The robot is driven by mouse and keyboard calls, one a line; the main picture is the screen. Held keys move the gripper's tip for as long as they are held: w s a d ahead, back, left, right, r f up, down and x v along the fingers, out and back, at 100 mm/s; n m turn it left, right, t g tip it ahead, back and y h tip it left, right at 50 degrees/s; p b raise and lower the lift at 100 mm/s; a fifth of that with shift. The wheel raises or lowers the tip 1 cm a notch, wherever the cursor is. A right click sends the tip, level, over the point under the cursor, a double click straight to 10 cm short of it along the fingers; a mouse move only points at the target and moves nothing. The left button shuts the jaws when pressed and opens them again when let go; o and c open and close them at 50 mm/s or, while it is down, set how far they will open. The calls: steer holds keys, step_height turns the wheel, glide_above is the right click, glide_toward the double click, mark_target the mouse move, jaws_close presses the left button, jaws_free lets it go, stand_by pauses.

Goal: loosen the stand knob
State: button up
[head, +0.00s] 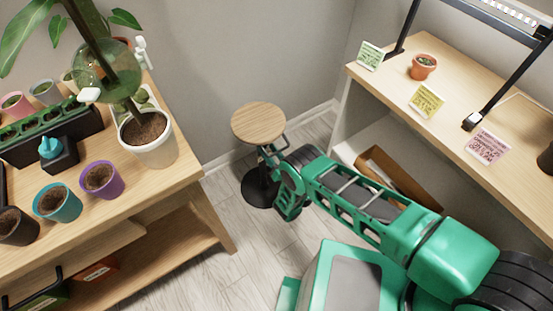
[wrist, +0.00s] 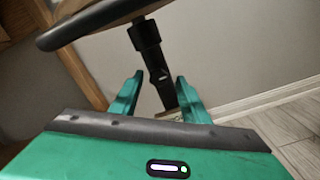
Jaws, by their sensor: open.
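The stand (head: 258,121) has a round wooden top, a dark post and a round black base on the floor, between the two benches. In the wrist view its dark post (wrist: 150,45) runs down from the top, with a thicker collar high up and a narrower lower part. I cannot clearly pick out the knob; a small dark shape shows on the post between the fingers. My gripper (wrist: 160,78) is open, its green fingers on either side of the lower post in the picture. Contact is not visible. In the head view my gripper (head: 272,150) is just under the stand's top, partly covering the post.
A wooden bench with a white-potted plant (head: 148,140) and several coloured pots stands at left. A shelf unit (head: 450,75) with cards and a small terracotta pot (head: 423,66) stands at right. A wooden box (head: 385,165) is on its lower level. The wall is close behind the stand.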

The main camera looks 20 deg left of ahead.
steer(key=v, duration=1)
steer(key=shift+d, duration=0.15)
steer(key=shift+s, duration=0.15)
stand_by(0.5)
